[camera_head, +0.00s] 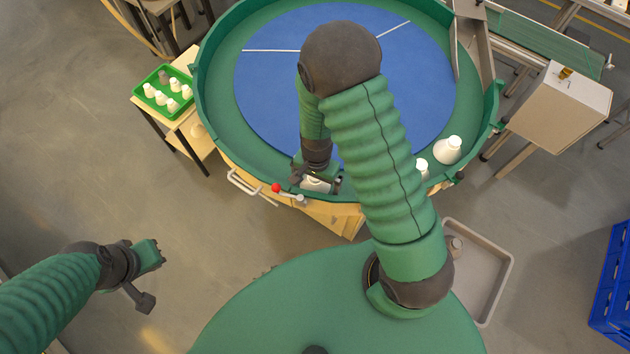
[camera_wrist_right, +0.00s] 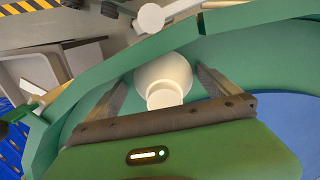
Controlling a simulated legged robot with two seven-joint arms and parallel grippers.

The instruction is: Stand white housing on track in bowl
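A white housing (camera_head: 316,184) is at the near rim of the green bowl (camera_head: 222,130), partly hidden by my right gripper (camera_head: 318,178). In the right wrist view this housing (camera_wrist_right: 163,75) sits between the two spread fingers of my right gripper (camera_wrist_right: 161,78), with small gaps visible on both sides. Its round wide part faces away and its narrow neck points toward the palm. The green track (camera_head: 225,95) rings the blue disc (camera_head: 275,85). Two more white housings, one lying tilted (camera_head: 448,150) and one partly behind my arm (camera_head: 421,168), are on the track's right side. My left gripper (camera_head: 150,272) is open and empty over the floor.
A green tray (camera_head: 166,112) of several white pieces stands on a small table at the left. A red knob (camera_head: 276,188) and handles sit outside the near rim. A grey bin (camera_head: 497,290), a white box (camera_head: 560,105) and blue crates (camera_head: 612,290) are at the right.

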